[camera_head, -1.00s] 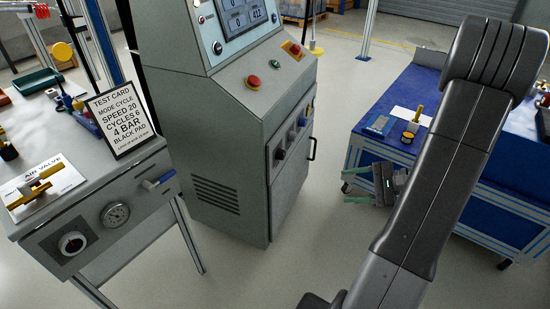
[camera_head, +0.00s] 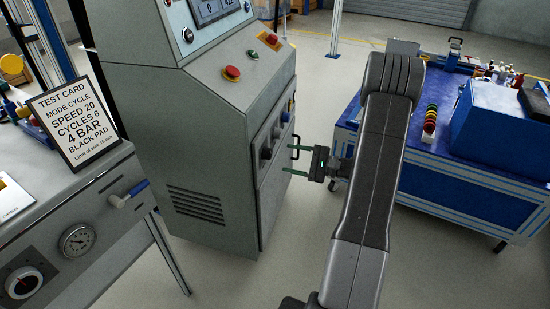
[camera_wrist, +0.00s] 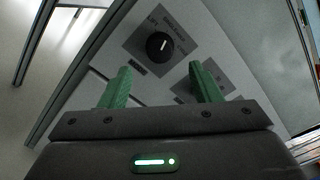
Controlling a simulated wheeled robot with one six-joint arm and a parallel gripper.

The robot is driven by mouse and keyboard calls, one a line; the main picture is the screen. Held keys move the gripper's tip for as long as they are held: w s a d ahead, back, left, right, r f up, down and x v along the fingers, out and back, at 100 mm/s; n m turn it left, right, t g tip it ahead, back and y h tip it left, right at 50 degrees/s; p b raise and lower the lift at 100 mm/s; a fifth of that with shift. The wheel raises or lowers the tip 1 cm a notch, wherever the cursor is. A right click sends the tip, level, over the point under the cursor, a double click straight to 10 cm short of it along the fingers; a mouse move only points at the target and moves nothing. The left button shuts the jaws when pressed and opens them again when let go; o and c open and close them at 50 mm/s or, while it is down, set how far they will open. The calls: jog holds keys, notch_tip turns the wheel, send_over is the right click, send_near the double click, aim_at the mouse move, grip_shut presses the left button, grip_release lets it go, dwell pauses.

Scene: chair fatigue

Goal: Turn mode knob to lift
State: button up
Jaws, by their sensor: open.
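In the wrist view a round black knob (camera_wrist: 159,46) with a white pointer line sits on a grey square plate, its small lettering too blurred to read surely. My gripper (camera_wrist: 160,75) is open, its two green fingers on either side below the knob, apart from it. In the head view my gripper (camera_head: 289,160) is at the right side of the grey cabinet (camera_head: 215,130), fingers pointing left at its panel. Dark knobs (camera_head: 266,151) show in a row on that panel; I cannot tell which one matches the wrist view.
A second plate (camera_wrist: 183,88) is partly hidden behind the right finger. A handle (camera_head: 296,147) stands out near my fingers. A red button (camera_head: 232,73) is on the cabinet's sloped top. A test card (camera_head: 74,122) stands at left. A blue table (camera_head: 440,190) is at right.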

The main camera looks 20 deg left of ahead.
aim_at(271, 155)
jog(key=a, duration=0.4)
jog(key=s+a+b, duration=0.1)
jog(key=a, duration=0.1)
jog(key=shift+c, duration=0.5)
jog(key=c, duration=0.9)
